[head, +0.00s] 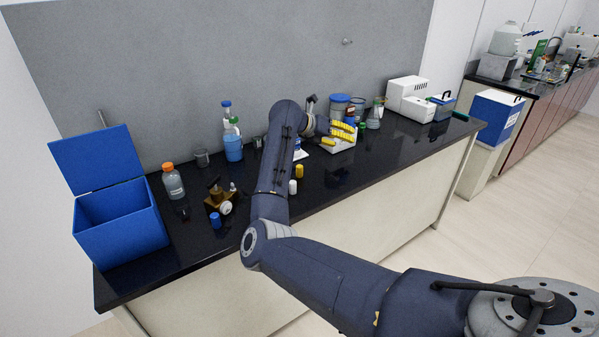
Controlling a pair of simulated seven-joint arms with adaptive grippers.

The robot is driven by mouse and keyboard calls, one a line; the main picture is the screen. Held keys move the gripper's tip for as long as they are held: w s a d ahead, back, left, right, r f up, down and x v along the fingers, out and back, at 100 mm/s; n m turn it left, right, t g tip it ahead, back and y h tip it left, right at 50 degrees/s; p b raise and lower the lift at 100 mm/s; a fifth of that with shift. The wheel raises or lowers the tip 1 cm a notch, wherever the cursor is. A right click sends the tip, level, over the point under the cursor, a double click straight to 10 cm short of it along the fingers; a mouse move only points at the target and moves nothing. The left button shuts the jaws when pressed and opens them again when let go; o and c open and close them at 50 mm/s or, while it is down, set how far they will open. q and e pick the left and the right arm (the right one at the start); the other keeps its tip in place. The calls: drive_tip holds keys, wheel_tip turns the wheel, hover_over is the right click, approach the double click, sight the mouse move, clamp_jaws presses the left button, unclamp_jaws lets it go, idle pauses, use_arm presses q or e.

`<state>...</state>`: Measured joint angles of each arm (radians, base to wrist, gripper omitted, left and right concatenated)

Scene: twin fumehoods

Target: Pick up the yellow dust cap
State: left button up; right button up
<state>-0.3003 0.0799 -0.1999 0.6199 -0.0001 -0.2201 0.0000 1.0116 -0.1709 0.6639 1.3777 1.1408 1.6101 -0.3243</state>
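The yellow dust cap (299,171) stands upright on the black bench, just right of my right forearm, behind a similar white cap (292,187). My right arm comes in from the lower right, bends at the elbow over the bench's front edge and reaches up across the bench. Its wrist end is beyond the yellow cap, near the back containers. The fingers of my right gripper cannot be made out clearly there, so I cannot tell whether they are open or shut. The yellow cap stands apart from the arm in the picture. My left gripper is not in view.
A blue cap (215,220) and a brown device (217,196) stand left of the arm. An open blue box (120,222) is at the left end. A white rack with yellow pieces (343,141), bottles and a white machine (408,98) stand at the back. The front right bench is clear.

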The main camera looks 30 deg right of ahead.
drive_tip(key=w+a+f+t+y, duration=0.1)
drive_tip(key=w+a+y, duration=0.3)
drive_tip(key=w+a, duration=0.15)
drive_tip(key=m+t+y, duration=0.1)
drive_tip(key=y, duration=0.3)
approach(299, 167)
drive_tip(key=x, duration=1.1)
drive_tip(key=shift+w+d+f, duration=0.15)
drive_tip(key=shift+w+f, duration=0.05)
drive_tip(key=c, duration=1)
